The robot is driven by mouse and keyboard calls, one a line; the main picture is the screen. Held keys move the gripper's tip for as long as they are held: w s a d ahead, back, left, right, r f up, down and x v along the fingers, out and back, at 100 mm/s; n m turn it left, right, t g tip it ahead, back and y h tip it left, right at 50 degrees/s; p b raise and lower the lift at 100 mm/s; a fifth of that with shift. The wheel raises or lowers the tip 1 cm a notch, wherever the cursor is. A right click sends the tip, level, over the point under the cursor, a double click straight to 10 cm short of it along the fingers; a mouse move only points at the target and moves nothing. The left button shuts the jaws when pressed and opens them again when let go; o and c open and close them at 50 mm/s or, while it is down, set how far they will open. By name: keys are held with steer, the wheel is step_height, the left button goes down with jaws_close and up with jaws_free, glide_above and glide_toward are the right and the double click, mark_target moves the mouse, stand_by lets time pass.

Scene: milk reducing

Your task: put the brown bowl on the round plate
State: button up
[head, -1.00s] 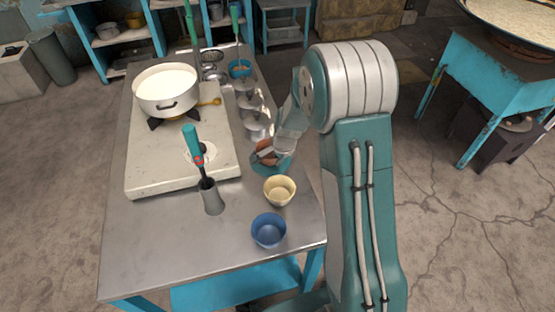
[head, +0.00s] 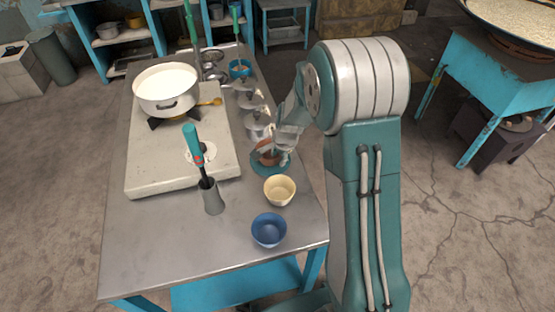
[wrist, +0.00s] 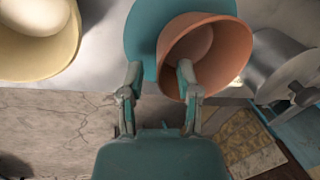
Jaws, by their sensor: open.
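The brown bowl (wrist: 228,48) is at the top of the wrist view, its opening turned towards the camera. It overlaps the teal round plate (wrist: 143,38); in the head view the bowl (head: 265,158) appears over the plate (head: 262,170), near the table's right edge. My gripper (wrist: 160,72) is open. Its right finger overlaps the bowl's opening and its left finger is outside, so the near wall lies between them. I cannot tell whether the fingers touch it or whether the bowl sits flat. In the head view my gripper (head: 283,150) partly hides both.
A cream bowl (head: 280,190) and a blue bowl (head: 268,230) stand in front of the plate. Lidded metal pots (head: 257,125) stand behind it. A stove (head: 165,160) with a white pot (head: 166,88) is to the left, with a utensil holder (head: 213,198) in front. The table's front is clear.

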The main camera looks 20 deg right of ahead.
steer(key=s+a+r+n+t, duration=0.1)
steer(key=s+r+n, duration=0.2)
steer(key=s+r, duration=0.6)
steer(key=s+r+n+t, duration=0.1)
steer(key=s+r+n, duration=0.25)
steer(key=r, duration=0.85)
steer(key=s+r+n, duration=0.2)
steer(key=s+n, duration=0.1)
steer(key=s, duration=0.4)
steer(key=s+r+n+t+h, duration=0.1)
steer(key=s+n, duration=0.3)
steer(key=s, duration=0.4)
steer(key=shift+a+r, duration=0.4)
steer(key=shift+r, duration=0.05)
